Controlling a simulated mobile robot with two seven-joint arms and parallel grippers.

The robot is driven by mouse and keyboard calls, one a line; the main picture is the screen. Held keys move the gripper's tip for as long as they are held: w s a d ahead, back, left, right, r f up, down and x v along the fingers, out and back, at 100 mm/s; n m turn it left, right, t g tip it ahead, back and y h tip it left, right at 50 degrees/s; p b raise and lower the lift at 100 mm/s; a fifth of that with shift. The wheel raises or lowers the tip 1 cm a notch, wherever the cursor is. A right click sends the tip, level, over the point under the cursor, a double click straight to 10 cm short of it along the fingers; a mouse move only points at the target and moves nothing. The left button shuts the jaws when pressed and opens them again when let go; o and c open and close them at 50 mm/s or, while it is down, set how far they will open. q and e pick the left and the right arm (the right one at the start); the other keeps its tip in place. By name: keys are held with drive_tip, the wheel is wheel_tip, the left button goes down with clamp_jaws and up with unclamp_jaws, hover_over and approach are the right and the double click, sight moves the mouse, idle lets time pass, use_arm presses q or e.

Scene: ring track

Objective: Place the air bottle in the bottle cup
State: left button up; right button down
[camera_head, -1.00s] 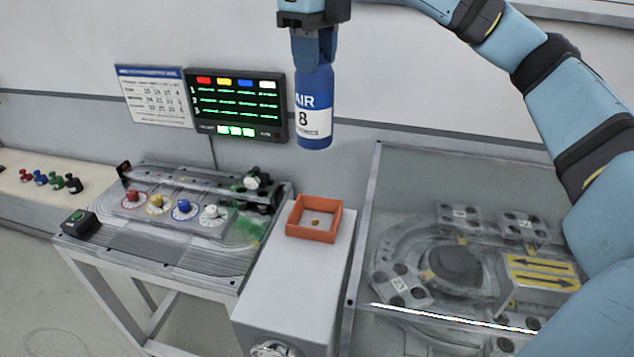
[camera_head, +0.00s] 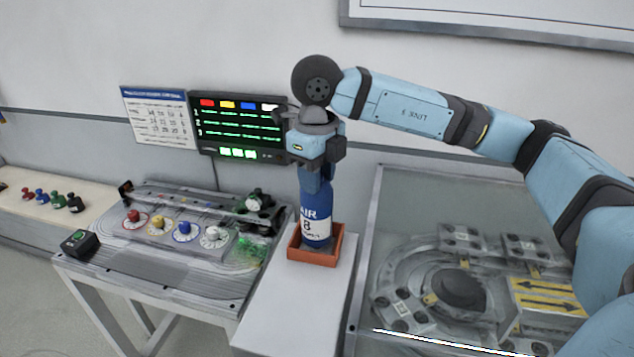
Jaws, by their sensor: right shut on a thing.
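The blue air bottle (camera_head: 315,212) has a white label with "AIR" and "8" and stands upright. My right gripper (camera_head: 316,178) is shut on its top from above. The bottle's lower end is inside the orange square bottle cup (camera_head: 317,257); the cup's front wall hides the bottle's base, so I cannot tell whether it touches the cup floor. The cup sits on a white pedestal (camera_head: 290,305). My left gripper is not in view.
A control table (camera_head: 150,270) with coloured knobs stands left of the pedestal. A glass-covered ring track (camera_head: 400,230) is to the right. A lit screen (camera_head: 238,126) and a calendar (camera_head: 158,117) hang on the wall behind.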

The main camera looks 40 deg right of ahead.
wheel_tip(320, 180, down, 2)
drive_tip(key=shift+f, duration=0.2)
drive_tip(key=c, duration=0.8)
unclamp_jaws()
drive_tip(key=shift+r, duration=0.1)
